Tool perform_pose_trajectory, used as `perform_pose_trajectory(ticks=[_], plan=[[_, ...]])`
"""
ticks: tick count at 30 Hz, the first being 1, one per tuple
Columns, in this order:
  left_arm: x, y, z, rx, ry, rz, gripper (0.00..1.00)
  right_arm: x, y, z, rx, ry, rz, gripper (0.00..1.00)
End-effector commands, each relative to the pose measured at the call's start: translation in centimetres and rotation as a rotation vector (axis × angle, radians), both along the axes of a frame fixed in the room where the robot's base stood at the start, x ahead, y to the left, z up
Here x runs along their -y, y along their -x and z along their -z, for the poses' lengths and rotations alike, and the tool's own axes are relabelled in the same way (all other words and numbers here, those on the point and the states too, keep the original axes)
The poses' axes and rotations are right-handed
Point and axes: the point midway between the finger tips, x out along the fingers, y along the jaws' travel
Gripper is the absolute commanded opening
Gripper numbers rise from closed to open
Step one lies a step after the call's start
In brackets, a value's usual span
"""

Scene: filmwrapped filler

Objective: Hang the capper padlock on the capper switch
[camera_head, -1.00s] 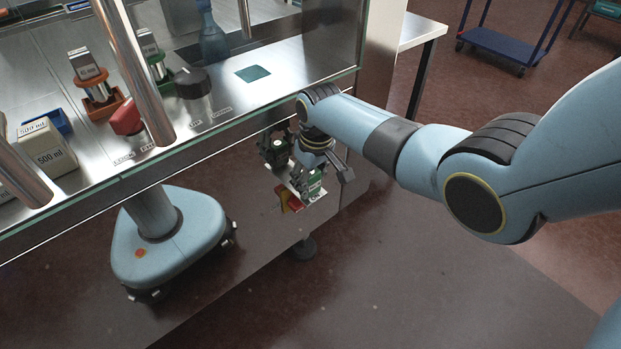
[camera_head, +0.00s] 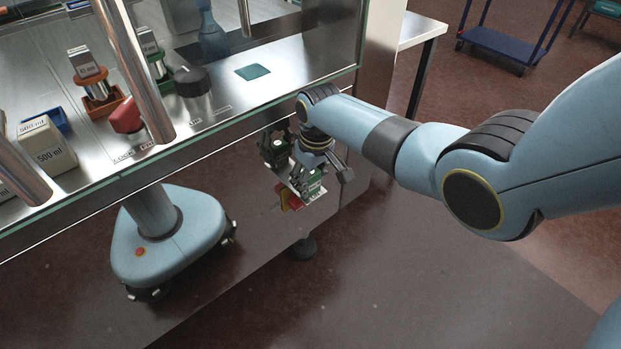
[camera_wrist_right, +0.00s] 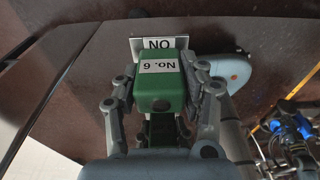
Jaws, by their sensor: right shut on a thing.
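A green padlock with a "No. 6" label (camera_wrist_right: 160,90) sits between the fingers of my right gripper (camera_wrist_right: 163,98) in the right wrist view. The gripper is shut on it. In the head view my right gripper (camera_head: 318,168) is at the front panel under the counter, with the green padlock (camera_head: 312,185) low in its fingers. A red and yellow switch (camera_head: 289,197) is on the panel just left of and below the padlock. A white plate marked "ON" (camera_wrist_right: 150,44) shows beyond the padlock. I cannot tell whether the shackle is through the switch. My left gripper is not in view.
The counter edge and glass (camera_head: 250,98) lie above the gripper. The floor at lower right (camera_head: 420,285) is clear.

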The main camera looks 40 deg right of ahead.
Motion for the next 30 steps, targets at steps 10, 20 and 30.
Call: perform_pose_trajectory(ticks=[10,20,30], plan=[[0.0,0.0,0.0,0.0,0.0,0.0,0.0,0.0,0.1,0.1,-0.002,-0.001,0.0,0.69],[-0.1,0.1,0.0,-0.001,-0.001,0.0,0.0,0.0,0.1,-1.0,0.001,0.0,0.0,0.69],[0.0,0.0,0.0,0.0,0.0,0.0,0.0,0.1,0.9,-7.7,0.003,0.001,0.0,0.69]])
